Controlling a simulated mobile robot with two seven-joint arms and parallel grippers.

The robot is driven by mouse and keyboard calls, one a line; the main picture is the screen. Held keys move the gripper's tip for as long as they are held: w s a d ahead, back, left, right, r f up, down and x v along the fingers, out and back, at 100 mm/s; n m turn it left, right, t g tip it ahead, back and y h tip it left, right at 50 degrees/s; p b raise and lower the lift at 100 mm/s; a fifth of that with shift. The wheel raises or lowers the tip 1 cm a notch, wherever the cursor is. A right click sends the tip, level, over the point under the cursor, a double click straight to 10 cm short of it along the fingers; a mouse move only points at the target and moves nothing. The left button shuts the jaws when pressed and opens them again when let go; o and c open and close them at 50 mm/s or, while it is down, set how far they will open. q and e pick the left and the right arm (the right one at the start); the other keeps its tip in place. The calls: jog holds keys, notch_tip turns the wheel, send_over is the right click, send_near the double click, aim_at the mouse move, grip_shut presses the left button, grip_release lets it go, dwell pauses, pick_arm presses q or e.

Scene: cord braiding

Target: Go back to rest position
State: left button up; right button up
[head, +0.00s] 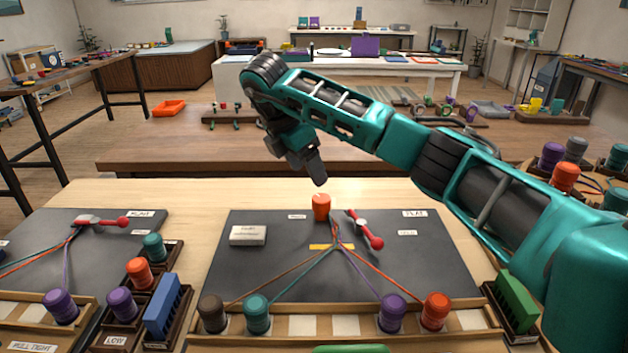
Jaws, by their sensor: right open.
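My right arm comes in from the right and reaches across the middle of the picture. Its gripper (317,176) points down above the back edge of the braiding board (270,275), just over an orange-red spool (321,207), and looks apart from it. The gripper is open; nothing shows between its fingers. Cords run from a meeting point on the board to brown (212,313), teal (257,314), purple (392,313) and orange-red (435,311) spools at the front. A red-ended clamp (364,229) lies by the meeting point. My left gripper is not in view.
A white labelled block (248,235) lies on the board's left. A second board (100,255) with cords is at left, beside a spool rack with a blue brush (162,305). A green brush (516,300) stands at right. A brown table (200,150) is behind.

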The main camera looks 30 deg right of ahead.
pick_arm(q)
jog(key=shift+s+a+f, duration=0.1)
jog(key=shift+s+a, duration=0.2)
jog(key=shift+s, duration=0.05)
pick_arm(e)
jog(key=shift+v, duration=1.1)
pick_arm(q)
jog(key=shift+p, duration=0.3)
